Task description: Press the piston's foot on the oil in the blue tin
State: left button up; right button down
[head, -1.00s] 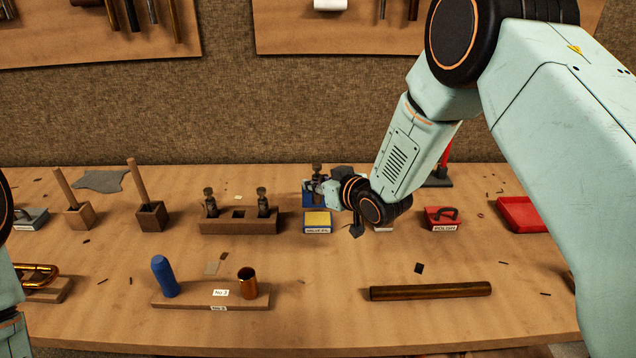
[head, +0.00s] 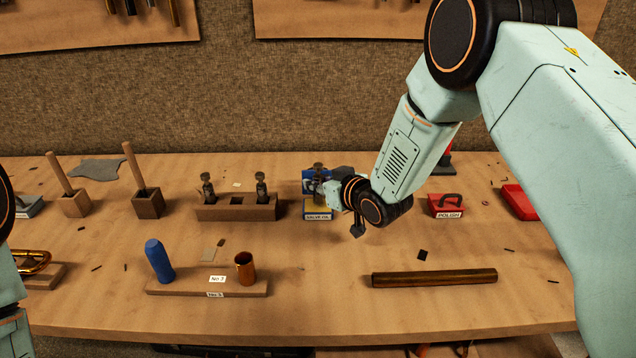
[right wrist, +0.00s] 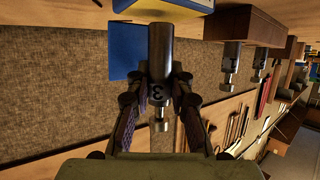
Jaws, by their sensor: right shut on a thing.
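My right gripper (head: 326,188) is shut on a metal piston (head: 318,174). In the right wrist view the gripper (right wrist: 160,88) grips the piston (right wrist: 160,45), marked 3, around its middle. The blue tin (head: 318,216), labelled as valve oil, stands on the bench with a yellow top. The piston is upright and overlaps the tin's top in the head view. In the right wrist view its foot end is close to the tin (right wrist: 150,5); I cannot tell if they touch. My left gripper is out of view.
A wooden block (head: 225,212) left of the tin holds two more pistons. A blue flat piece (head: 309,174) is behind the tin. A red polish tin (head: 446,208) stands to the right. A dark rod (head: 434,278) lies in front. The bench between is mostly clear.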

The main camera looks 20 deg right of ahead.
aim_at(318, 164)
jog(key=shift+f+b, duration=0.35)
jog(key=shift+f, duration=0.15)
dwell(0.7)
jog(key=shift+s+f, duration=0.15)
dwell(0.8)
notch_tip(318, 164, up, 2)
jog(key=shift+p, duration=0.9)
jog(key=shift+r+p, duration=2.1)
jog(key=shift+r, duration=0.6)
jog(key=shift+f, duration=0.15)
